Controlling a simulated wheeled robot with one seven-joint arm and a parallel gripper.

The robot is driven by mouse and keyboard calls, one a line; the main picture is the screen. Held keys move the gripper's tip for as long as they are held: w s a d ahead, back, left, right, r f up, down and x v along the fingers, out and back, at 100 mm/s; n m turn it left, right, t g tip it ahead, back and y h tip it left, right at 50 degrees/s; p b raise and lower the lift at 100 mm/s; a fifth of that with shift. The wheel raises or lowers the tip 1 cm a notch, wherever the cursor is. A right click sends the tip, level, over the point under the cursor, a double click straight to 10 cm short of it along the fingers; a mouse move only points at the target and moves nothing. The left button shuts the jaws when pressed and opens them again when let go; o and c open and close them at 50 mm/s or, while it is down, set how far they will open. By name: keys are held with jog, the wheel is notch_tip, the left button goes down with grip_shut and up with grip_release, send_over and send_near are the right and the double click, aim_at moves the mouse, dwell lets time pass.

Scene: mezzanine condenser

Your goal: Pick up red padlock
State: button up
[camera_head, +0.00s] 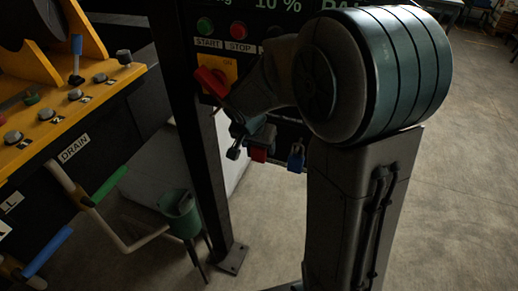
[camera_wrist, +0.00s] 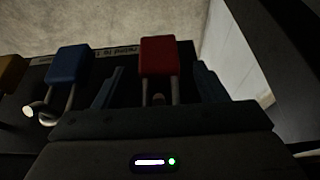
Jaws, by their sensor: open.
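The red padlock (camera_head: 258,155) hangs at the lower edge of the dark control panel. In the wrist view, the red padlock (camera_wrist: 159,57) lies between the two fingers of my gripper (camera_wrist: 158,72), with its metal shackle toward the palm. My gripper is open, with a visible gap on each side of the padlock. In the head view, my gripper (camera_head: 250,138) is just above the red padlock, and my arm partly hides this area. I cannot tell whether a finger touches the padlock.
A blue padlock (camera_head: 296,158) hangs close beside the red one; it also shows in the wrist view (camera_wrist: 68,65). A yellowish padlock (camera_wrist: 10,72) is farther left there. A red switch handle (camera_head: 211,82) juts out above. A dark post (camera_head: 205,170) stands to the left.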

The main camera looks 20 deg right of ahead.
jog(key=shift+w+d+f, duration=0.15)
jog(key=shift+w+f, duration=0.05)
jog(key=shift+f, duration=0.4)
jog(key=c, duration=1.1)
jog(key=shift+c, duration=0.2)
jog(key=shift+r, duration=0.1)
jog(key=shift+r, duration=0.4)
jog(key=shift+s+r+b, duration=0.1)
jog(key=shift+r+b, duration=0.15)
jog(key=shift+b, duration=0.15)
jog(key=s+a+b, duration=0.5)
jog(key=s+a, duration=0.5)
jog(key=s, duration=0.4)
jog(key=shift+s+a, duration=0.2)
jog(key=shift+a, duration=0.1)
